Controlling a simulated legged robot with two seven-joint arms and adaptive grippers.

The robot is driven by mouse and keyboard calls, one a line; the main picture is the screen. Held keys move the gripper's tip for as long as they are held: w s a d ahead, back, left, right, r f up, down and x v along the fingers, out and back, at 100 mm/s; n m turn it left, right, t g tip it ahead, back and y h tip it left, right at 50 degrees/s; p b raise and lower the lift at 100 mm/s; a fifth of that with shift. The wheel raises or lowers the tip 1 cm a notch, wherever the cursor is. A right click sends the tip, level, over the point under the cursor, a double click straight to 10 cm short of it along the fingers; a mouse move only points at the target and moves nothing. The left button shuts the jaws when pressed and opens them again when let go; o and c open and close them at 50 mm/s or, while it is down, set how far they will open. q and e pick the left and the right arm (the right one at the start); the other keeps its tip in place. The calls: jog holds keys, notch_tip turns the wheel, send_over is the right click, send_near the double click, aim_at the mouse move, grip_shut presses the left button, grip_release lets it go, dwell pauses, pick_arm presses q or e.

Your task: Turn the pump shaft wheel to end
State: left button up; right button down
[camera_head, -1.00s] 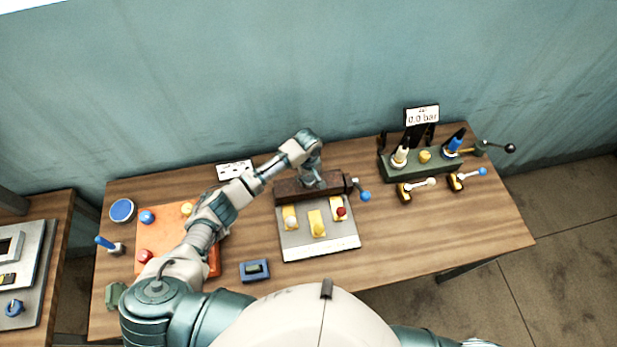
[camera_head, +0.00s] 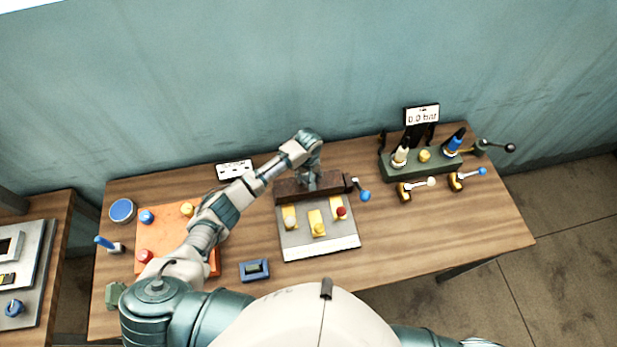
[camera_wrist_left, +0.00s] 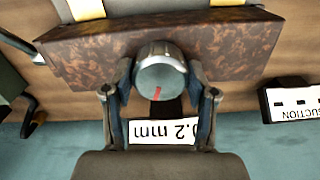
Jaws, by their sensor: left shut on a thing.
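The pump shaft wheel (camera_wrist_left: 160,78) is a round metal knob with a red mark on its face. It sits against a rusty brown block (camera_wrist_left: 240,48), which also shows in the head view (camera_head: 329,184). My left gripper (camera_wrist_left: 160,92) is shut on the wheel, one finger on each side. In the head view my left gripper (camera_head: 311,180) reaches down onto the block, and the wheel is hidden there. A display (camera_wrist_left: 162,131) behind the wheel is partly covered by the fingers and seems to read 0.2 mm. My right gripper is not in view.
A grey plate with yellow blocks (camera_head: 317,224) lies in front of the brown block. A blue-tipped lever (camera_head: 364,195) stands at its right end. A green valve bench (camera_head: 425,163) with a 0.0 bar display (camera_head: 422,115) is farther right. An orange box (camera_head: 172,232) lies under my left arm.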

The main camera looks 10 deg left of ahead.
pick_arm(q)
jog(key=m, duration=0.4)
jog(key=shift+w+r+m, duration=0.1)
jog(key=shift+m, duration=0.2)
jog(key=m, duration=1)
jog(key=shift+d+m, duration=0.15)
jog(key=shift+m, duration=0.25)
jog(key=m, duration=0.5)
jog(key=shift+m, duration=0.3)
jog(key=m, duration=1)
jog(key=shift+m, duration=0.4)
jog(key=m, duration=0.5)
jog(key=shift+s, duration=0.2)
jog(key=m+b, duration=0.1)
jog(key=m, duration=0.4)
jog(key=shift+a+m+b, duration=0.2)
jog(key=shift+m+b, duration=0.25)
jog(key=shift+m, duration=0.45)
jog(key=shift+f+m+b, duration=0.2)
jog(key=shift+m+b, duration=0.1)
jog(key=shift+m, duration=0.2)
jog(key=m+b, duration=0.3)
jog(key=b, duration=0.4)
jog(key=shift+f, duration=0.15)
jog(key=shift+r+m+b, duration=0.2)
jog(key=shift+m+b, duration=0.4)
jog(key=shift+b, duration=0.6)
